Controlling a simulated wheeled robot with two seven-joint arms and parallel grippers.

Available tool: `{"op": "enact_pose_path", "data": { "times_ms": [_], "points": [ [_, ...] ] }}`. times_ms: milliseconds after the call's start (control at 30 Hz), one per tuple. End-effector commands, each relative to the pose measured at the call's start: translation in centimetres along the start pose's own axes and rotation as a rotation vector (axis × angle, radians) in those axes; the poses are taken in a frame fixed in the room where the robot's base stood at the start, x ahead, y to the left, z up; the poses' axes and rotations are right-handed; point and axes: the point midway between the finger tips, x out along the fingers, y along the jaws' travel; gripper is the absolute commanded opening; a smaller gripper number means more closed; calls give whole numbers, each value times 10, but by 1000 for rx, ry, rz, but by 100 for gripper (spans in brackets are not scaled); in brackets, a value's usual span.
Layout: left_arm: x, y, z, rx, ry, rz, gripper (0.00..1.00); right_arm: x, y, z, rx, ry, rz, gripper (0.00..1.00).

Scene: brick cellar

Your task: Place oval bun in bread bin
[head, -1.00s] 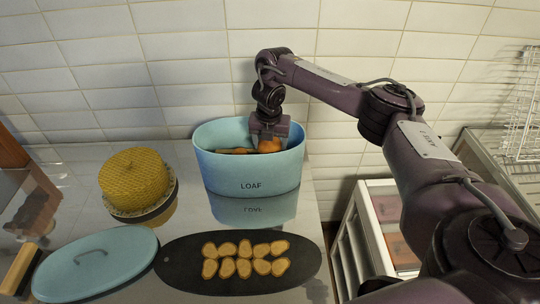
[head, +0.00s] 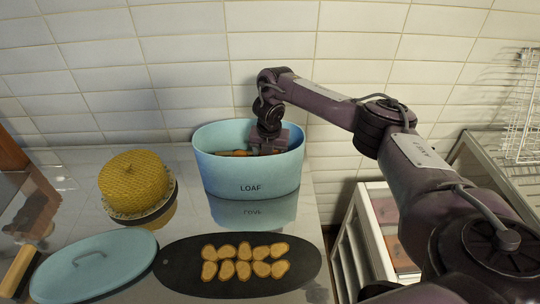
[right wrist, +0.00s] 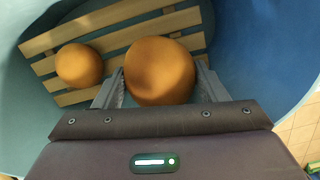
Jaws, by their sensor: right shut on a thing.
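The light blue bread bin (head: 225,180), marked LOAF, stands open at the back of the counter. My right gripper (head: 266,147) reaches down inside it, its fingertips hidden by the bin's front wall in the head view. In the right wrist view, my right gripper (right wrist: 161,82) is shut on the golden-brown oval bun (right wrist: 160,70), low over the bin's slatted wooden rack (right wrist: 120,20). I cannot tell whether the bun touches the slats. A smaller round bun (right wrist: 79,65) lies on the slats to the left. My left gripper is not in view.
The bin's blue lid (head: 95,265) lies at front left beside a dark oval board (head: 190,280) with several small bread slices. A yellow domed basket-like thing (head: 134,180) stands left of the bin. A white-framed cabinet (head: 375,240) is at right.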

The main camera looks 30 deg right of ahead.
Motion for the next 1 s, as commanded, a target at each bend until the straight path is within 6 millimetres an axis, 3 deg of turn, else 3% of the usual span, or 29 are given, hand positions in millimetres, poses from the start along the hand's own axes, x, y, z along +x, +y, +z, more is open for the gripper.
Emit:
{"op": "enact_pose_path", "data": {
  "times_ms": [67, 100, 233, 533, 667, 700, 800, 867, 1000],
  "points": [
    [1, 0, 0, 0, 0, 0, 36, 7, -2, -5, -2, 10, -7, 43],
    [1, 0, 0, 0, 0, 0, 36, 8, -2, -6, -3, 11, -8, 71],
    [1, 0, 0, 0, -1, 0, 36, 9, -2, -6, -3, 12, -9, 88],
    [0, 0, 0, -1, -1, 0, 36, 8, -2, -7, -3, 13, -9, 88],
    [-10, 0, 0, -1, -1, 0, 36, -7, -1, -5, -3, 12, -8, 88],
    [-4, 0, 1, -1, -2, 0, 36, -9, -1, -4, -4, 11, -6, 88],
    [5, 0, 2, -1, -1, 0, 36, -29, 0, -3, -4, 6, -3, 88],
    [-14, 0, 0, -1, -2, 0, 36, -54, 0, 0, -6, 3, -4, 88],
    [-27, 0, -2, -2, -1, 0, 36, -86, 0, 0, -5, 3, -5, 88]
  ]
}}
